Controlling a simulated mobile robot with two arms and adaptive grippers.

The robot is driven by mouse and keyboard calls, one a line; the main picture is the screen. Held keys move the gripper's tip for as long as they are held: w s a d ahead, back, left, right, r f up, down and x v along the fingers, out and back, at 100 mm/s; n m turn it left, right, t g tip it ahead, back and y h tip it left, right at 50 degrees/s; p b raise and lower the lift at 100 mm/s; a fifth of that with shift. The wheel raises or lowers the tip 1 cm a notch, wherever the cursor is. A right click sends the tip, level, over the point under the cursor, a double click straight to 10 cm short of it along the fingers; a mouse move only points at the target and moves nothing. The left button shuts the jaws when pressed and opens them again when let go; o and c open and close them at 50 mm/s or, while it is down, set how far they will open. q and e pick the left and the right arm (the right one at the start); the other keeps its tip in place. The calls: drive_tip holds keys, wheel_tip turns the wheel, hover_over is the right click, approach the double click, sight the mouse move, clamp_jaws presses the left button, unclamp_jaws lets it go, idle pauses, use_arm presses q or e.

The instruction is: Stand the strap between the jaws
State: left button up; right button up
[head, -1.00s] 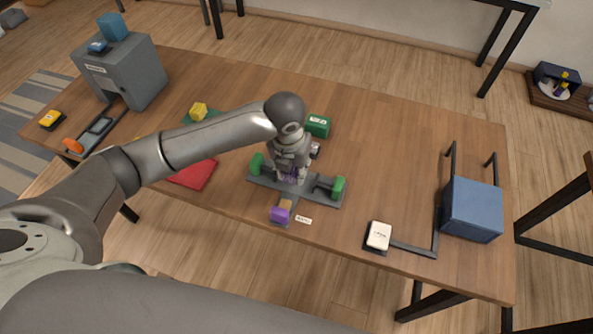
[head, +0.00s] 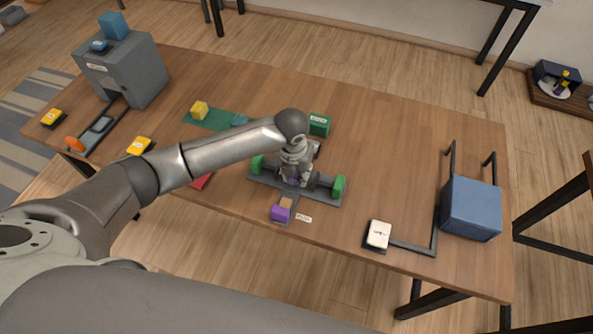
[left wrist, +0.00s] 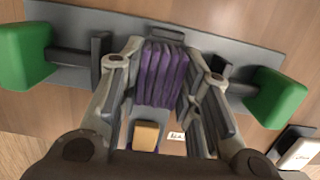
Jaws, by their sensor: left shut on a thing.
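The strap (left wrist: 160,75) is a bundle of purple strands. In the left wrist view it stands between the two fingers of my left gripper (left wrist: 162,52), which is shut on it. The grey vise base (head: 325,199) lies on the table with a green knob at each end, left (left wrist: 24,55) and right (left wrist: 275,98). A dark upright jaw stands on each side of the strap, left (left wrist: 101,52) and right (left wrist: 219,72), outside my fingers. In the head view my left gripper (head: 296,178) points down over the vise's middle and hides most of the strap. I cannot tell whether the strap touches the base.
A blue box (head: 471,210) and a white-topped pad (head: 378,235) are at right. A grey cabinet (head: 140,75) is at far left. The table's middle right is clear.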

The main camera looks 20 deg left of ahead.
use_arm(q)
drive_tip(key=o, duration=1)
drive_tip(key=shift+f, duration=0.1)
use_arm(e)
drive_tip(key=shift+s+d, duration=0.15)
drive_tip(key=shift+d, duration=0.1)
use_arm(q)
drive_tip(key=shift+r, duration=0.55)
drive_tip(key=r, duration=0.3)
drive_tip(key=s+r, duration=0.1)
drive_tip(key=r, duration=0.3)
drive_tip(key=r+b, duration=0.1)
drive_tip(key=r, duration=0.3)
drive_tip(key=shift+s+r, duration=0.1)
drive_tip(key=shift+s, duration=0.3)
use_arm(e)
drive_tip(key=shift+d+f, duration=0.1)
drive_tip(key=shift+f, duration=0.4)
